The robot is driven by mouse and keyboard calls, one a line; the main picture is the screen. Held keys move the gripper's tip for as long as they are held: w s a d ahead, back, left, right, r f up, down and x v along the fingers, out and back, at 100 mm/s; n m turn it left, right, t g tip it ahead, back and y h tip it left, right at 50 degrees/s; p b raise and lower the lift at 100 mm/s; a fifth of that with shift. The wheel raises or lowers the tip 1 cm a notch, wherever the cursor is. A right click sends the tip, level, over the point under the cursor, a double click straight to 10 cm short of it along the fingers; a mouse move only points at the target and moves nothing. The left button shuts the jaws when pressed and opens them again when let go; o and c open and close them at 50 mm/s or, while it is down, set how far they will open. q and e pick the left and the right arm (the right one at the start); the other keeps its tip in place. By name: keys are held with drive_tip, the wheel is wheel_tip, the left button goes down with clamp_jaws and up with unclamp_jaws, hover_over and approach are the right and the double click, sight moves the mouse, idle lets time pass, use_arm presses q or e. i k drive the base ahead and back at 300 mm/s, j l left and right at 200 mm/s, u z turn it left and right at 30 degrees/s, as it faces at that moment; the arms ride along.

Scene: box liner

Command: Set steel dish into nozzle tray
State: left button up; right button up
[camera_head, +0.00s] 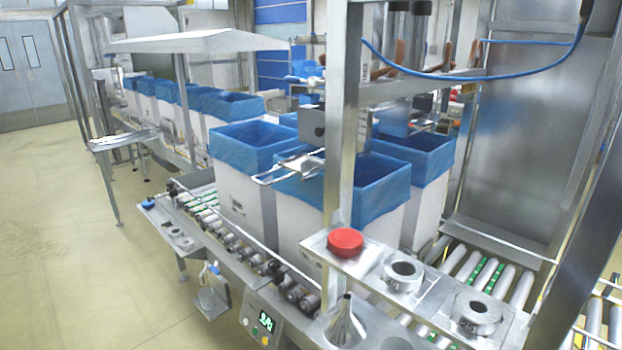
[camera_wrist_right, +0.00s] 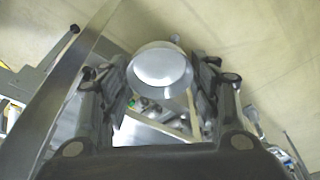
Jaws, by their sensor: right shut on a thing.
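In the right wrist view, my right gripper (camera_wrist_right: 160,88) is shut on a round, shiny grey metal piece, which looks like the steel dish (camera_wrist_right: 160,68). The dish sits between the two fingers with its pale round face towards the camera. Pale floor shows beyond it. Neither gripper shows in the head view. There, a steel shelf (camera_head: 430,301) at the lower right carries two thick steel rings (camera_head: 404,274) (camera_head: 474,314). This may be the nozzle tray, but I cannot tell for sure. My left gripper is not in view.
A red round lid (camera_head: 345,242) lies left of the rings. A steel cone (camera_head: 345,328) stands in front by the post (camera_head: 340,120). White boxes with blue liners (camera_head: 248,145) stand on the roller conveyor. A control panel (camera_head: 263,324) is at the bottom. The left floor is clear.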

sight(305, 165)
drive_tip(key=z, duration=1.15)
drive_tip(key=j+z, duration=0.15)
drive_tip(key=z, duration=0.15)
drive_tip(key=j+z, duration=0.25)
drive_tip(key=j, duration=1.2)
drive_tip(key=i+j, duration=0.15)
drive_tip(key=j, duration=2.2)
drive_tip(key=i, duration=0.05)
